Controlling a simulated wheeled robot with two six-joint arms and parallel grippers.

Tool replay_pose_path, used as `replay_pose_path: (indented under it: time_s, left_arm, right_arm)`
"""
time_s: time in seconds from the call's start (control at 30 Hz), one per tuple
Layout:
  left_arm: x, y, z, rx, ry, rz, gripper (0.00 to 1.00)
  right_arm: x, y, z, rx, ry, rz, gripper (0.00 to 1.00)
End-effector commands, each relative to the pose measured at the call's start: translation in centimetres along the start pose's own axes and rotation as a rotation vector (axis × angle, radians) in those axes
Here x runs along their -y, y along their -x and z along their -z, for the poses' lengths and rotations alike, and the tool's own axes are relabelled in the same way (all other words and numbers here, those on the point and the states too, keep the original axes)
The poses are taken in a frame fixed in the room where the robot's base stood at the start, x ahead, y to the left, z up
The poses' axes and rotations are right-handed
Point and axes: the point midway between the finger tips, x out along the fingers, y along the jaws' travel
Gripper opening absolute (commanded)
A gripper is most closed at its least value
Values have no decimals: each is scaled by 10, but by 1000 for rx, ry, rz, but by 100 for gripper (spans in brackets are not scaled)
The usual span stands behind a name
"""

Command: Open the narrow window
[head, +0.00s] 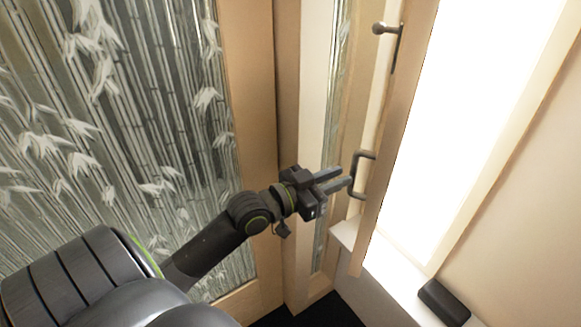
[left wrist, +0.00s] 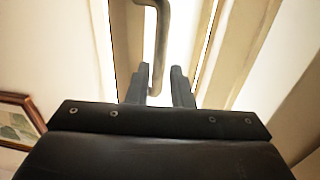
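The narrow window (head: 395,130) has a light wooden frame and stands at an angle, with a bright opening to the right of its edge. A dark C-shaped handle (head: 354,172) is on its frame, and a knobbed latch (head: 388,30) sits higher up. My left gripper (head: 344,182) is at the handle, its fingers pointing toward it. In the left wrist view the fingers (left wrist: 156,88) are apart, and the lower end of the handle (left wrist: 160,45) shows between them, closer to the left finger. I cannot tell whether they touch it. My right gripper is out of view.
A large glass panel with a bamboo pattern (head: 120,120) fills the left side behind my left arm. A small dark block (head: 443,302) lies on the white sill (head: 395,280) at lower right. A framed picture (left wrist: 18,120) hangs at left in the wrist view.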

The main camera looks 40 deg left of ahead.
Motion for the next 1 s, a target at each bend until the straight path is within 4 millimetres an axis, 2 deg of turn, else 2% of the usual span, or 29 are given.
replay_pose_path:
  time_s: [0.03, 0.2, 0.6, 0.8, 1.0]
  left_arm:
    - [0, 11, -1, 6, -4, -2, 20]
    - [-1, 40, 0, 6, -4, -3, 20]
    - [0, 98, 2, 5, 1, -3, 20]
    - [0, 116, 1, 2, 1, 0, 20]
    - [0, 122, 1, -1, 1, -2, 20]
  right_arm:
    - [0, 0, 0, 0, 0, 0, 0]
    - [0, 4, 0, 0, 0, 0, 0]
    - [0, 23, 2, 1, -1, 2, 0]
    - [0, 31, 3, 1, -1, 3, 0]
    - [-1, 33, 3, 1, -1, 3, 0]
